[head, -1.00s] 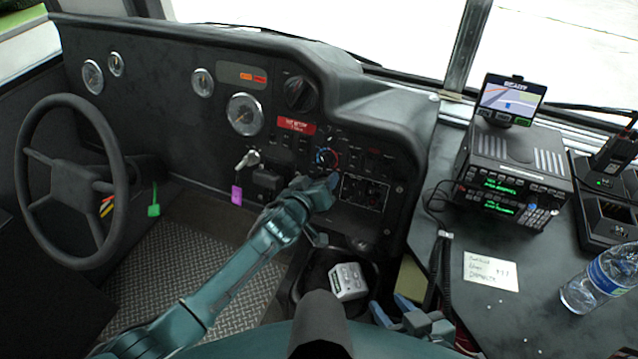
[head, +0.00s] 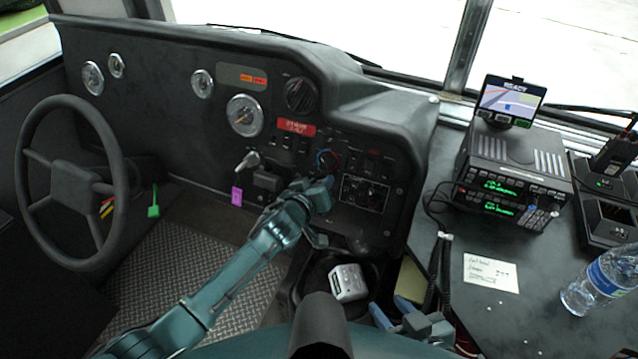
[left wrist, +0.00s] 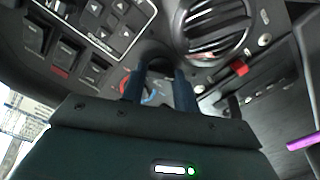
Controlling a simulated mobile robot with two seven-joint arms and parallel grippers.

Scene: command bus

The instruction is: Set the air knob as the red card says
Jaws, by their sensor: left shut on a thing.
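The red card (head: 297,127) is fixed on the dash. Its white lettering is too small to read. A dial with a blue and red arc (head: 326,158) sits below and right of it, just above my left gripper (head: 325,184). In the left wrist view a dark round knob, which I take as the air knob (left wrist: 156,53), is between the tips of my left gripper (left wrist: 158,74). That gripper is shut on it. The knob's pointer and label are hidden. My right gripper (head: 390,306) is open and empty at the bottom.
A button panel (head: 365,192) and rocker switches (head: 372,163) lie right of the left gripper. A round vent (left wrist: 215,28) is beside it. A key with a purple tag (head: 237,194) hangs left. A radio (head: 512,175) and bottle (head: 603,281) stand on the right counter.

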